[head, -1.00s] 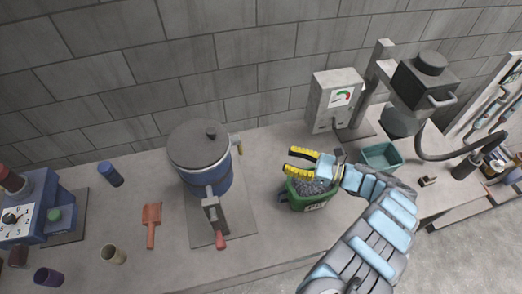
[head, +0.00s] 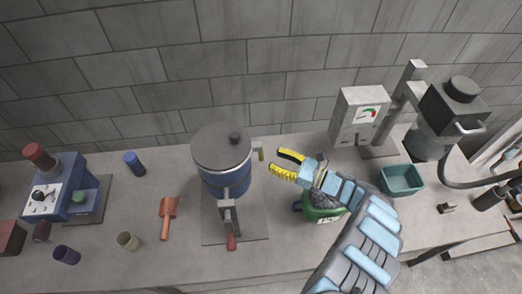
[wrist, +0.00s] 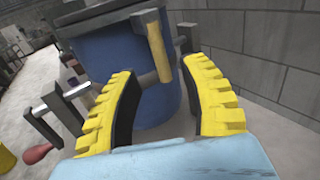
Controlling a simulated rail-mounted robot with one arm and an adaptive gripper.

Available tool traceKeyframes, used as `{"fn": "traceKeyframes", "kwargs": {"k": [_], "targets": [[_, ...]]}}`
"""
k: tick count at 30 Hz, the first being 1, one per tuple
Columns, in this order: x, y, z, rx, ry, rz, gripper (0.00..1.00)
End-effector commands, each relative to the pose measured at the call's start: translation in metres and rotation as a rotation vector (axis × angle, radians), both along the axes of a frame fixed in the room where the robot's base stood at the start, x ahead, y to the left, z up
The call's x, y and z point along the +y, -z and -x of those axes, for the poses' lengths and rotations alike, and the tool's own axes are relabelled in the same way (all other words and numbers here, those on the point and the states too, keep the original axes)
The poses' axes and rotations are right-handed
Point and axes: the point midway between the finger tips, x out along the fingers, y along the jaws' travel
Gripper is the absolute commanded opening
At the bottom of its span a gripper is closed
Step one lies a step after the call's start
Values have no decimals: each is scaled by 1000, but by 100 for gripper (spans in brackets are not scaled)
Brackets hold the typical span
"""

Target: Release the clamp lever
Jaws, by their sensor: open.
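A blue pot (head: 226,182) with a grey lid stands on a plate on the bench. A lever with a tan-yellow grip (head: 259,153) sticks out from its right side near the lid. In the wrist view this lever grip (wrist: 158,48) hangs upright between my fingers, with the pot (wrist: 150,100) behind. My gripper (head: 281,163) is open just right of the lever, fingers pointing left, and holds nothing. It also shows in the wrist view (wrist: 160,82). A second, red-ended handle (head: 231,241) on a metal bracket is at the pot's front. Which one the task calls the clamp lever is not marked.
A green bin (head: 322,213) of grey pieces sits under my arm. A gauge box (head: 360,115) and a teal tray (head: 402,180) stand to the right. A block wall runs behind.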

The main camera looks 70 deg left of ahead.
Motion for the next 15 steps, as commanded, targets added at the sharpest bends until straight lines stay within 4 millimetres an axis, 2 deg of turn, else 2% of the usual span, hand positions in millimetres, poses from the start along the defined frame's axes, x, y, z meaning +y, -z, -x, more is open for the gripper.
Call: {"fn": "traceKeyframes", "kwargs": {"k": [6, 15], "targets": [[28, -1, 24, 4, -2, 0, 44], [45, 1, 37, 2, 2, 2, 44]]}}
